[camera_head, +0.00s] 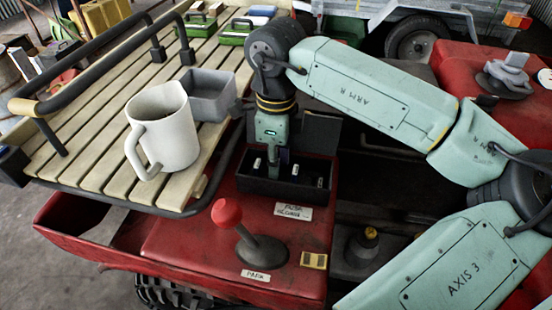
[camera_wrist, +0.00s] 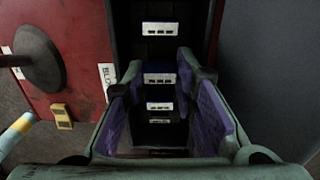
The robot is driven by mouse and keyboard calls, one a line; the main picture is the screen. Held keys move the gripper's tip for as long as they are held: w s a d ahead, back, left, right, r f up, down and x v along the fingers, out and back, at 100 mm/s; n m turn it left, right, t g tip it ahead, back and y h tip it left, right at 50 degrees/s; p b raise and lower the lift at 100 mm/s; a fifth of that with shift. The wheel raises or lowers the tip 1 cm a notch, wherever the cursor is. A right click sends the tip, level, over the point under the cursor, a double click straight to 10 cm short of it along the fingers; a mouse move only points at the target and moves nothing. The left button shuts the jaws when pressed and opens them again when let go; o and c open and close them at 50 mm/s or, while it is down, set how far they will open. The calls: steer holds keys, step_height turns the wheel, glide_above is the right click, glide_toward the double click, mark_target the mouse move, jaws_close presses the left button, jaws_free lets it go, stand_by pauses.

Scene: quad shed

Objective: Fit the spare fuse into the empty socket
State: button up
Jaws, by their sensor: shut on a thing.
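My gripper (camera_head: 272,172) points down into the open black fuse box (camera_head: 262,187) on the red bodywork. In the wrist view its two purple-padded fingers (camera_wrist: 161,72) are closed around a dark blue fuse with a white-marked end (camera_wrist: 160,79), taken to be the spare. Several white-marked pieces stand in a row along the box, one beyond the fingertips (camera_wrist: 160,29) and others nearer, seen between the fingers (camera_wrist: 160,106). The empty socket cannot be made out. Whether the held fuse touches a socket cannot be told.
A red-knobbed lever (camera_head: 228,213) stands in front of the box, left of it. The slatted rack (camera_head: 90,165) holds a white mug (camera_head: 165,130) and a grey tray (camera_head: 208,95) close to my gripper's left. The box's raised dark lid (camera_head: 321,133) stands behind.

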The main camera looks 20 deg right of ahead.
steer(key=shift+f+b, duration=0.5)
steer(key=shift+f, duration=0.05)
steer(key=o, duration=0.8)
steer(key=shift+r, duration=0.15)
step_height(320, 180, up, 12)
steer(key=shift+f, duration=0.1)
